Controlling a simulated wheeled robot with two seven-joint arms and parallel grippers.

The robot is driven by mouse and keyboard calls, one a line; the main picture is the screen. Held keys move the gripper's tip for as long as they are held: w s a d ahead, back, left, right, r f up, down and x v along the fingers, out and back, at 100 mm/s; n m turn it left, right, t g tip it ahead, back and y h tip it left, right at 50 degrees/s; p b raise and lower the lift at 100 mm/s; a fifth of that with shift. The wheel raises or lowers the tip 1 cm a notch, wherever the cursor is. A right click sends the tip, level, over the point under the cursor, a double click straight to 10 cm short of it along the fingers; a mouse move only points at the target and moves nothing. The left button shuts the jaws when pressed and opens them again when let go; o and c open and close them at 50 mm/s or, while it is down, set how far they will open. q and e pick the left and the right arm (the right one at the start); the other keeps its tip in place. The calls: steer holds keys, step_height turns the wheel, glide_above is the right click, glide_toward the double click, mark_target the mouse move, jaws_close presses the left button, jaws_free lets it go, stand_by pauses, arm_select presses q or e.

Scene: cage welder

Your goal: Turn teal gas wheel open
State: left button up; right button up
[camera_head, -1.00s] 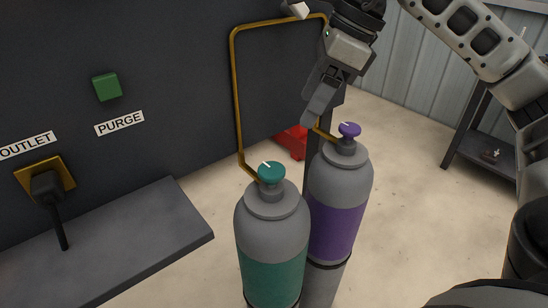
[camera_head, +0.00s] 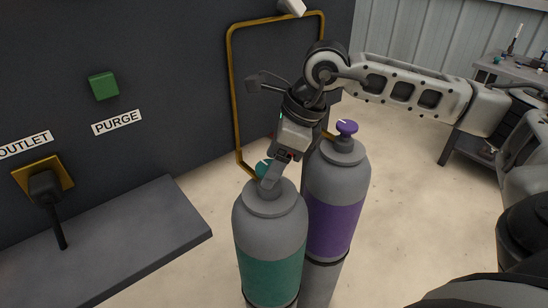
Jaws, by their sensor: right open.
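The teal gas wheel (camera_head: 262,167) sits on top of the grey bottle with the teal band (camera_head: 270,245). Only its left part shows; my right gripper hides the rest. My right gripper (camera_head: 268,182) points down at the wheel and valve neck, with its fingers in front of them. The jaws are open, but I cannot tell whether they are around the wheel or touching it. My left gripper is not in view.
A second bottle with a purple band (camera_head: 331,215) and purple wheel (camera_head: 347,127) stands close on the right. A brass pipe (camera_head: 234,95) runs up the dark panel. A grey shelf (camera_head: 120,235) juts out at left. A workbench (camera_head: 510,70) stands at back right.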

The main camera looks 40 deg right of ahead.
steer(key=c, duration=1)
